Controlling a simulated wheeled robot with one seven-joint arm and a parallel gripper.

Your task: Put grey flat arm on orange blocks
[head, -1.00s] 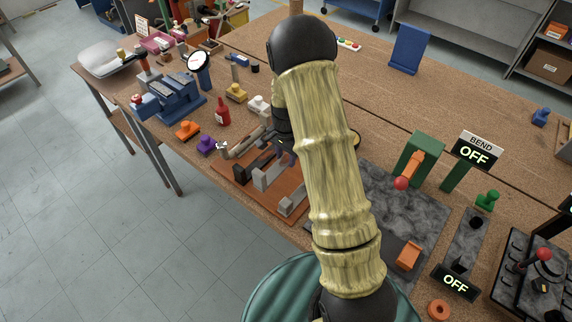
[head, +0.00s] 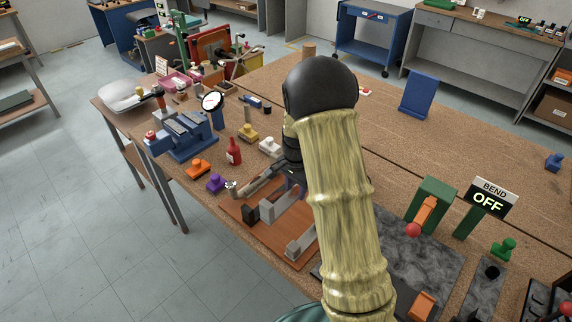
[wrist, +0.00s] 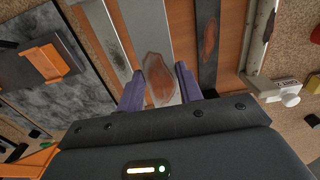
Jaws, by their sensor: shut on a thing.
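In the wrist view, my gripper (wrist: 160,82) has its two purple fingers on either side of a grey flat arm (wrist: 146,25) with a rust-brown patch. The arm lies over an orange-brown board. In the head view, my gripper (head: 291,184) is mostly hidden behind my forearm, above that board (head: 265,240). An orange block (head: 422,304) sits on the dark mottled slab (head: 425,255) at the lower right. An orange block (wrist: 48,62) also shows at the left of the wrist view.
Other flat bars lie on the board, including a stained pale one (wrist: 105,40) and a darker rusty one (wrist: 207,45). A green stand with an orange part (head: 428,205) and the BEND OFF sign (head: 488,198) stand right. A red bottle (head: 234,152) and blue vise (head: 185,135) stand left.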

